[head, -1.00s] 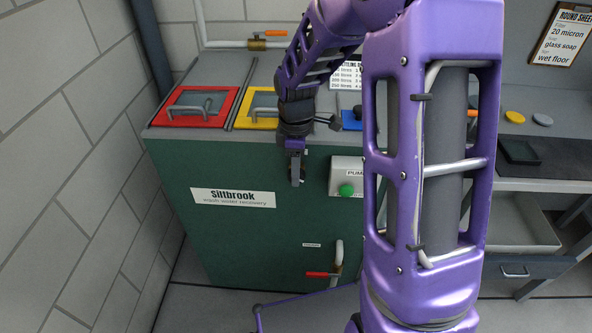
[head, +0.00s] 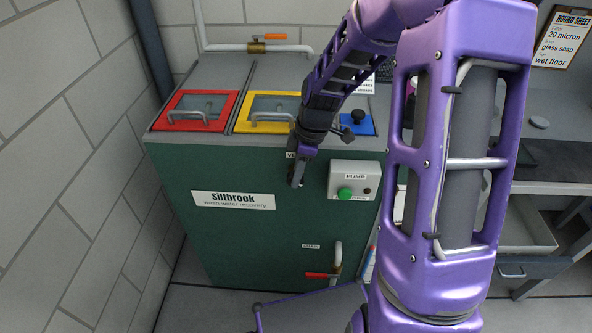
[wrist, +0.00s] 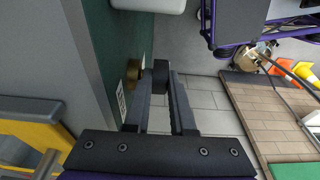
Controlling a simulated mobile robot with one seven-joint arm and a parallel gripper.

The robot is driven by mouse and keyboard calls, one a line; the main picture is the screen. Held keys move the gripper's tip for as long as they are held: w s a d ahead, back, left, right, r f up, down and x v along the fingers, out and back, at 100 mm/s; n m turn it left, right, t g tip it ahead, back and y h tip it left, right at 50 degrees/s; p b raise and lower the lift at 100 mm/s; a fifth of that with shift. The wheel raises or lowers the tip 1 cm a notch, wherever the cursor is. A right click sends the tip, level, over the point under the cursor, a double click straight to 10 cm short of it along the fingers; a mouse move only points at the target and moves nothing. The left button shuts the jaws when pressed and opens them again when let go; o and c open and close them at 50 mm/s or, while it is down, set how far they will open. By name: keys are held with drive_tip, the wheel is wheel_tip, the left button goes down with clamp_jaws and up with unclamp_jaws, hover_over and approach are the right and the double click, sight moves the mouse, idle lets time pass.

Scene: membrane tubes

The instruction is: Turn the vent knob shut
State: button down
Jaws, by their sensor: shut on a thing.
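The vent knob (wrist: 160,72) is a small black knob on a brass stem (wrist: 133,71) that stands out from the green tank front in the wrist view. My gripper (wrist: 161,78) is shut on it, with one finger on each side. In the head view my gripper (head: 296,181) is at the upper front of the green tank (head: 235,240), left of the pump box. There it hides the knob and most of the label above it. How far the knob is turned cannot be told.
The pump box (head: 352,180) with a green button sits close to the right of my gripper. Red (head: 165,125), yellow (head: 243,126) and blue (head: 366,129) lids are on the tank top. A red-handled valve (head: 318,275) is low on the front. A workbench stands at the right.

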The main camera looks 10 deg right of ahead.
drive_tip(key=shift+y, duration=0.3)
drive_tip(key=c, duration=1)
unclamp_jaws()
drive_tip(key=shift+c, duration=0.2)
drive_tip(key=shift+r, duration=0.1)
drive_tip(key=p+v, duration=0.3)
drive_tip(key=v, duration=1.4)
drive_tip(key=shift+s, duration=0.15)
drive_tip(key=shift+d, duration=0.15)
